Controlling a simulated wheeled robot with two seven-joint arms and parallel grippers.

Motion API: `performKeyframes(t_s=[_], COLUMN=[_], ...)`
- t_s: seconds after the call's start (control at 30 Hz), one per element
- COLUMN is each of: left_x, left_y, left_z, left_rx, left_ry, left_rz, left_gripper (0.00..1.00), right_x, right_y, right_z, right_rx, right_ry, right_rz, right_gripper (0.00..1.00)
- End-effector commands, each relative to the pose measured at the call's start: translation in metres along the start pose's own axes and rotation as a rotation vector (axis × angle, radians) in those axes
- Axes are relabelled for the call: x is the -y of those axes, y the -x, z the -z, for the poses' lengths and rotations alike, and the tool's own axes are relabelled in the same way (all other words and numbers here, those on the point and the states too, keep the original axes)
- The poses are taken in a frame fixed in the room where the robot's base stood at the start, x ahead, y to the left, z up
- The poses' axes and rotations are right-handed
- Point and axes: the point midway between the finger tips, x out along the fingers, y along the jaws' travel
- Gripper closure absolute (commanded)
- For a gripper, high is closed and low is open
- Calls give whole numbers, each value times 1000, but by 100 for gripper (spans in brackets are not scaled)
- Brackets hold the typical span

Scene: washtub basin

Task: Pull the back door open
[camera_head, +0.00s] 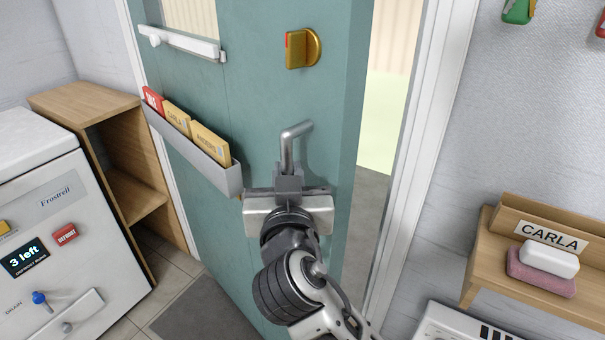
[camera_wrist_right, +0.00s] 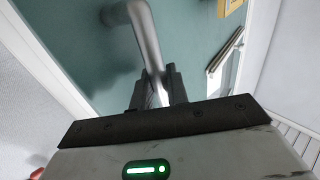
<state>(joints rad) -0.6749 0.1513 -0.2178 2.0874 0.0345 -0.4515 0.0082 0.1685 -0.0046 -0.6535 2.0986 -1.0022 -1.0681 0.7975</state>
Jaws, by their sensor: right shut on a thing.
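The back door (camera_head: 262,108) is teal and stands partly open, with a gap at its right edge showing a bright outside. Its grey lever handle (camera_head: 291,142) sits at mid-height near the right edge. My right gripper (camera_head: 289,178) is shut on the handle, with its fingers around the lower part of the lever. In the right wrist view the handle (camera_wrist_right: 145,37) runs down between the two fingers (camera_wrist_right: 155,88). A gold thumb-turn lock (camera_head: 301,48) is above the handle. My left gripper is not in view.
A grey letter rack (camera_head: 193,150) with envelopes hangs on the door, below a white latch bar (camera_head: 183,42). A white Frostrell appliance (camera_head: 50,220) and a wooden shelf unit (camera_head: 85,98) stand at left. A wooden wall shelf (camera_head: 487,262) with soap is at right. The white door frame (camera_head: 424,130) borders the gap.

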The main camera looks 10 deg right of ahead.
Motion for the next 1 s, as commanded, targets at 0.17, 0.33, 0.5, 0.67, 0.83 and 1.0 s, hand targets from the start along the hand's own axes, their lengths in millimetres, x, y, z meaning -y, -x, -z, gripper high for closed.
performKeyframes(t_s=[0.17,0.33,0.5,0.67,0.83,1.0], left_x=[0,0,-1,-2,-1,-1], left_y=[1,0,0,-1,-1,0], left_z=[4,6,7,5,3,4], left_rx=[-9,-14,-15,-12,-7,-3], left_ry=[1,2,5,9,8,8], left_rz=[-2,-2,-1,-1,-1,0], left_gripper=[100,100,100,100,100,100], right_x=[-3,-3,-2,-2,-2,-5], right_y=[0,0,0,0,0,-3], right_z=[3,3,3,2,2,2], right_rx=[-4,-4,-3,-2,-1,-3], right_ry=[0,1,1,1,2,6], right_rz=[-18,-18,-16,-16,-16,-9], right_gripper=[100,100,65,65,65,65])
